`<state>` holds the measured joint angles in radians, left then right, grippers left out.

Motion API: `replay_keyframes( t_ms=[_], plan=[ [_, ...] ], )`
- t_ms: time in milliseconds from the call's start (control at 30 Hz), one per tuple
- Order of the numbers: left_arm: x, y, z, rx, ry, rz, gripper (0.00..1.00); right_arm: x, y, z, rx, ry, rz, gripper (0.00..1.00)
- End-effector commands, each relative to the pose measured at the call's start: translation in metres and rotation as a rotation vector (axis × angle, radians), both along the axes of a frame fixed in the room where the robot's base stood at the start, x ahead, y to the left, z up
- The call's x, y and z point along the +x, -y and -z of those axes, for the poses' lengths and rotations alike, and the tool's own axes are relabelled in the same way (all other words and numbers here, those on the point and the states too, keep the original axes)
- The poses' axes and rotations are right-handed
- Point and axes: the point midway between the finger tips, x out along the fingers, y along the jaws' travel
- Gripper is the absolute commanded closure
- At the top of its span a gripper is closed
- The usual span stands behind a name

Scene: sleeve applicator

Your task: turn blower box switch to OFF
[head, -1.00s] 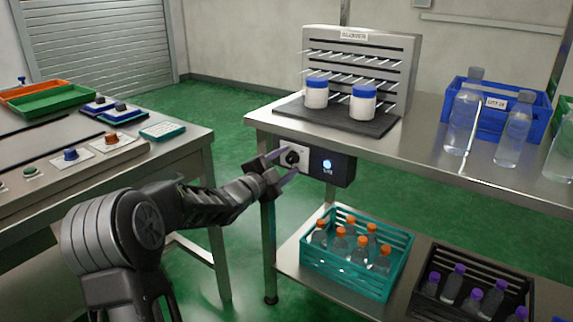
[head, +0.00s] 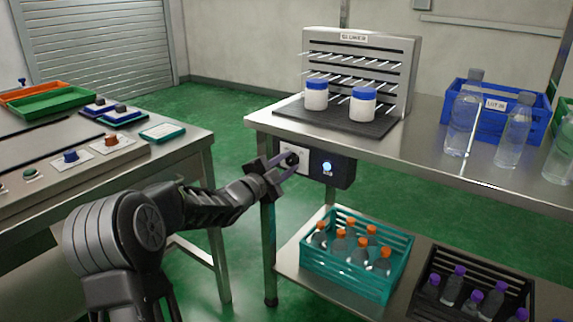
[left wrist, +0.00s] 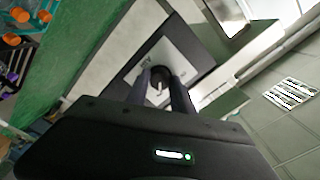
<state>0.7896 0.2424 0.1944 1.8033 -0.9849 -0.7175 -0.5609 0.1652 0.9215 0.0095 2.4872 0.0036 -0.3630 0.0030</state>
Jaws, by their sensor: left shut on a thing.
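The blower box (head: 333,168) is a dark box fixed under the front edge of the steel table. Its round blue light is lit. On its left is a white plate with a black switch knob (head: 292,158). In the left wrist view the knob (left wrist: 160,74) sits on the white plate, with a pale pointer mark on it. My left gripper (head: 286,167) is at the knob, its two fingers closed on either side of it. The fingers hide part of the knob, and I cannot read the switch labels. My right gripper is not in view.
The blower rack (head: 360,70) with two blue-lidded white jars stands on the table (head: 420,153) above the box. A teal crate (head: 345,278) of orange-capped bottles is on the lower shelf. A side bench (head: 190,150) with controls stands left.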

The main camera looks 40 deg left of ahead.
Motion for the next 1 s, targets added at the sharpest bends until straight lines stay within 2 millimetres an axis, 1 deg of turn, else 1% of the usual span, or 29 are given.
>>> replay_keyframes(
  t_ms=[333,533,767,1000],
  plan=[
    [0.0,0.0,0.0,-0.015,-0.001,0.001,1.0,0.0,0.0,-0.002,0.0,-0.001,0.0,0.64],
    [0.0,0.001,-0.001,-0.073,0.0,0.002,1.0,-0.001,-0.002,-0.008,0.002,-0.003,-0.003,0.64],
    [0.0,0.001,-0.002,-0.213,0.002,0.002,1.0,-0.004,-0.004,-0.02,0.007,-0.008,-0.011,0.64],
    [0.0,0.001,-0.002,-0.423,0.006,0.001,1.0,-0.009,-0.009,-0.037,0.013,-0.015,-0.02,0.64]
  ],
)
